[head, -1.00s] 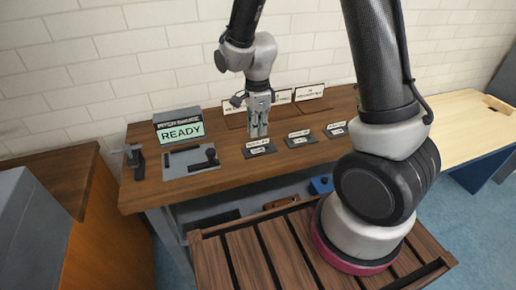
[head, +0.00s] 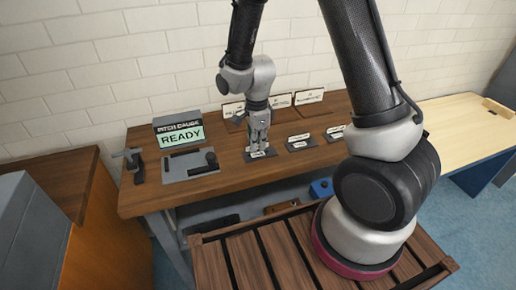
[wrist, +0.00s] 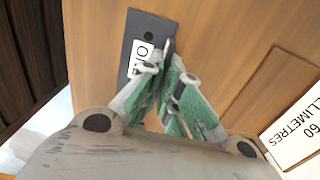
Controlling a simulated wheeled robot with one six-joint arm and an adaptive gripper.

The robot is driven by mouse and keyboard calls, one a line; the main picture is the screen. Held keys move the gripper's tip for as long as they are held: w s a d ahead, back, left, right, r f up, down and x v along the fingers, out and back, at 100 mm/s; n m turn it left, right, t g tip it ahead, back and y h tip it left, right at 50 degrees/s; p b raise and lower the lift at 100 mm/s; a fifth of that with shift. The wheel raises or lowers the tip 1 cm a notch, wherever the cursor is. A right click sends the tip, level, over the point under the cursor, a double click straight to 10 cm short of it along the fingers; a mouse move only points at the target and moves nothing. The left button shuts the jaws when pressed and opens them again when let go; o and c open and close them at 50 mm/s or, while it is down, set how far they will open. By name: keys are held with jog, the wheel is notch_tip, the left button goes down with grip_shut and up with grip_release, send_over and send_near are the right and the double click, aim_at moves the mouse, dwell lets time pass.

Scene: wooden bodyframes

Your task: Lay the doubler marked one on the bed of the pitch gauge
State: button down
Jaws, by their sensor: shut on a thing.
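The doubler marked one is a dark flat plate (wrist: 158,24) with a white label, partly hidden by my fingers in the wrist view. In the head view it lies on the wooden bench under my gripper (head: 258,144). My gripper points down and its fingers are shut on the doubler; the exact contact is hard to see. In the wrist view the fingertips (wrist: 167,55) meet beside the label. The pitch gauge (head: 180,135) stands to the left, its screen reading READY. Its grey flat bed (head: 185,170) lies in front of the screen, with a dark knob.
Two more labelled dark plates (head: 301,145) and (head: 334,136) lie to the right on the bench (head: 225,178). Signs on boards (head: 280,101) stand behind; one reads 60 millimetres in the wrist view (wrist: 295,135). A small clamp-like device (head: 133,163) stands left of the gauge.

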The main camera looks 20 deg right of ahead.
notch_tip(320, 180, up, 16)
dwell(0.7)
